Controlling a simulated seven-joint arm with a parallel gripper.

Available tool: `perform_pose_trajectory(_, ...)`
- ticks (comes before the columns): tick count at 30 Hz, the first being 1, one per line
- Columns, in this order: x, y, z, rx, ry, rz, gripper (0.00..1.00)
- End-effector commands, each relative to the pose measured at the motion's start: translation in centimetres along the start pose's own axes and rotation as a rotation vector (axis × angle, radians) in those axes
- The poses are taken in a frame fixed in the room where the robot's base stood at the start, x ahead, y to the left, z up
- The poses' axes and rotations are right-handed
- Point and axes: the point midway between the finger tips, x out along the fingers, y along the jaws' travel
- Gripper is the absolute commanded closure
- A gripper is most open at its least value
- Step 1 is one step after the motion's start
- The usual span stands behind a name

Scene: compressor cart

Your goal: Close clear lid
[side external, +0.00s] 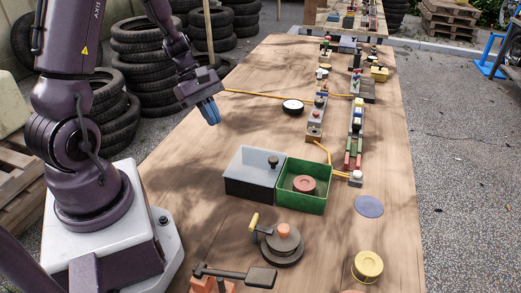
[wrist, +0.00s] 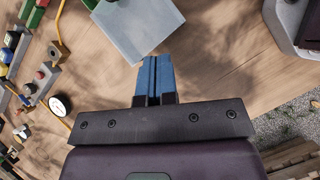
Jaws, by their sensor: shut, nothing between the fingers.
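A dark box (side external: 250,188) stands on the wooden table, left of a green box (side external: 302,202). A pale, see-through-looking panel (side external: 248,164), apparently the clear lid, shows at the dark box's top with a black knob (side external: 274,161) near its right side. I cannot tell how far the lid is open. The panel also shows at the top of the wrist view (wrist: 138,28). My gripper (side external: 211,118) has blue fingers, shut and empty, above the table behind and left of the dark box. In the wrist view its fingertips (wrist: 155,60) appear just below the panel's edge.
A red round part (side external: 304,184) sits in the green box. A round dial (side external: 292,106), orange cable and rows of blocks lie farther back. A round dark fixture (side external: 283,245) and yellow tin (side external: 367,266) stand in front. Table around my gripper is clear.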

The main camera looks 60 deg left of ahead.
Motion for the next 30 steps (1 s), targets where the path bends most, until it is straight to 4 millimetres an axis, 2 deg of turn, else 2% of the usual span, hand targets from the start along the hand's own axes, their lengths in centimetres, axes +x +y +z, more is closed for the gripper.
perform_pose_trajectory(1,0.5,0.6,-1.1,-0.114,-0.026,0.032,1.00)
perform_pose_trajectory(3,0.6,1.9,-1.6,-0.234,-0.057,0.085,1.00)
perform_pose_trajectory(6,0.0,3.3,-1.2,-0.332,-0.086,0.144,1.00)
perform_pose_trajectory(11,0.8,3.4,-1.0,-0.374,-0.095,0.142,1.00)
perform_pose_trajectory(14,2.1,3.5,-0.9,-0.371,-0.095,0.139,1.00)
perform_pose_trajectory(26,10.4,4.7,-0.4,-0.369,-0.093,0.137,1.00)
perform_pose_trajectory(30,11.6,5.6,1.2,-0.364,-0.092,0.140,1.00)
